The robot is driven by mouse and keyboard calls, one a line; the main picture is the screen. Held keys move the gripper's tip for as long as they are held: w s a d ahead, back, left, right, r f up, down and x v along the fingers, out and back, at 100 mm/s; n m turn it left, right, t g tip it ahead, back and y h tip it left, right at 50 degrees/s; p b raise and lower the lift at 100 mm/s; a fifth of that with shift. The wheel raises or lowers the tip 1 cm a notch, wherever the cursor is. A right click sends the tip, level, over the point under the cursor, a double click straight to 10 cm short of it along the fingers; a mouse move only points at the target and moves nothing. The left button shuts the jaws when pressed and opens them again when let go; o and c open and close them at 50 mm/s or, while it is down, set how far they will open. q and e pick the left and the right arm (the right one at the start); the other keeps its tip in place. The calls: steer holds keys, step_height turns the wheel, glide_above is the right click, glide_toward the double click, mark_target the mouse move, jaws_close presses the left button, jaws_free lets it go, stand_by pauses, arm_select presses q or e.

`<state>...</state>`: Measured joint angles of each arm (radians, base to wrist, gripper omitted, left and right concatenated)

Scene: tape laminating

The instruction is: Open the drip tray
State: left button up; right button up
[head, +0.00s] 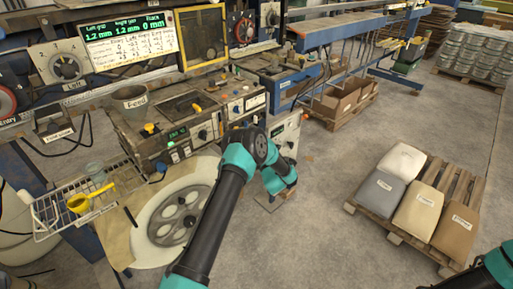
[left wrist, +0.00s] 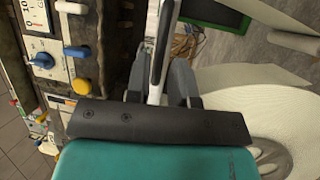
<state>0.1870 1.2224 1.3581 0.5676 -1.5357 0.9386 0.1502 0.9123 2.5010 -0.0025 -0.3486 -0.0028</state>
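My left arm reaches across the head view to the front of the machine (head: 285,133), and its teal wrist hides the gripper's fingertips there. In the left wrist view my left gripper (left wrist: 162,92) has its dark fingers on either side of a white bar with a dark strip (left wrist: 159,50). I cannot tell whether the fingers touch the bar or whether it belongs to the drip tray. I cannot make out the drip tray for certain in either view. Only a teal part of my right arm shows at the lower right of the head view; its gripper is outside the picture.
A large pale roll (head: 153,238) stands left of my left arm. A pallet (head: 392,236) with several sacks is on the right. Open floor lies between the machine and the pallet.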

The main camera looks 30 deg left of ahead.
arm_select(q)
steer(key=shift+x, duration=2.25)
jaws_close()
